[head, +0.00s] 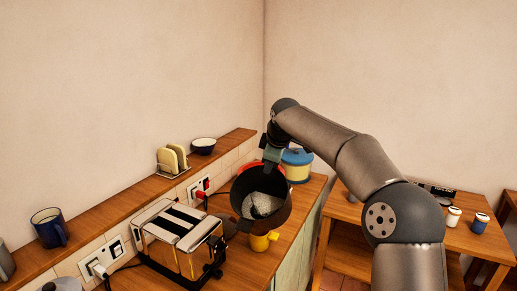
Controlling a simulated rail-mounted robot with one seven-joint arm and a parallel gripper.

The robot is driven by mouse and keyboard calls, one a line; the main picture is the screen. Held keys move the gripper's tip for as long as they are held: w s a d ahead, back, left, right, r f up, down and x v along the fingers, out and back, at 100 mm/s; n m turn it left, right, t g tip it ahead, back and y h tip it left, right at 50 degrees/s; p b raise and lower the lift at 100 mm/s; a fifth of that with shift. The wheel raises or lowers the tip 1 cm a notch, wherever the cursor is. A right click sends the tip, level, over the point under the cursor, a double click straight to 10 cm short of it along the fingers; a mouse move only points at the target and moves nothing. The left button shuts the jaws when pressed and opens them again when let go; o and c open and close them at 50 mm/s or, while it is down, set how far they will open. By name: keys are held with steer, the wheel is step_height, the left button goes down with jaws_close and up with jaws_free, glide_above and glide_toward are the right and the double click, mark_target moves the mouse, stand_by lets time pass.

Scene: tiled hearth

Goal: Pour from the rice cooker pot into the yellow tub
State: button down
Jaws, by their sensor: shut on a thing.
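The rice cooker pot (243,192) is dark, with a pale, rice-like mass inside. My gripper (269,160) is shut on its far rim and holds it tilted, its mouth turned towards the camera. A yellow thing (261,242), which looks like the yellow tub, stands on the wooden counter just below the pot. The pot hides most of it, so I cannot see its opening or whether anything is in it. I cannot tell how far the pot's lip is above it.
A shiny toaster (180,238) stands close left of the pot. A cream pot with a blue lid (298,164) is behind it, with something red (250,170) partly hidden. A ledge (115,205) along the wall holds a blue mug (49,227), toast rack (173,160) and bowl (203,146).

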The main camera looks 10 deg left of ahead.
steer(key=w+a+f+n+t+y+p, duration=0.1)
steer(key=w+a+f+n+y+p, duration=0.2)
steer(key=w, duration=0.4)
steer(key=w+a+f+n+t+y, duration=0.1)
steer(key=w+a+n, duration=0.25)
steer(key=w, duration=0.35)
steer(key=shift+d+f, duration=0.5)
steer(key=shift+f, duration=1.7)
steer(key=shift+s+r+n+t+y, duration=0.1)
steer(key=shift+s+r+n+t, duration=0.15)
steer(key=shift+s+t, duration=0.45)
steer(key=shift+s+r+n+t+y, duration=0.1)
steer(key=shift+s+r+n+t, duration=0.2)
steer(key=shift+s, duration=0.6)
steer(key=shift+s+r+n+t+y, duration=0.1)
steer(key=shift+s+r+n+t, duration=0.15)
steer(key=shift+s+t, duration=0.45)
steer(key=shift+d, duration=0.1)
